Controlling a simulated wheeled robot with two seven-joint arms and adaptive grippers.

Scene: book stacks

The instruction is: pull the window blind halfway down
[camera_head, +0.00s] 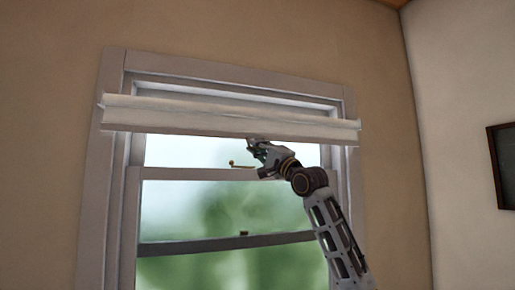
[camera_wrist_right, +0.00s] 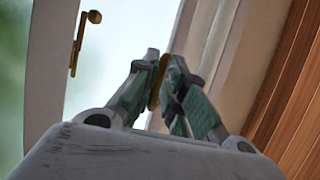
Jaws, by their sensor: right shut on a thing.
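The white window blind (camera_head: 230,119) is gathered in a narrow band across the top of the window (camera_head: 112,200). Most of the glass below it is uncovered. My right gripper (camera_head: 253,143) is at the blind's lower edge, a little right of its middle. In the right wrist view, the fingers (camera_wrist_right: 160,78) are shut on a small brass-coloured piece (camera_wrist_right: 157,84), which appears to be the blind's pull. Its join to the blind is hidden. My left gripper is not in view.
A brass latch (camera_head: 241,165) sits on the window's middle rail, just below and left of my right gripper. A small dark catch (camera_head: 243,233) is on the lower rail. A dark-framed picture (camera_head: 503,165) hangs on the right wall.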

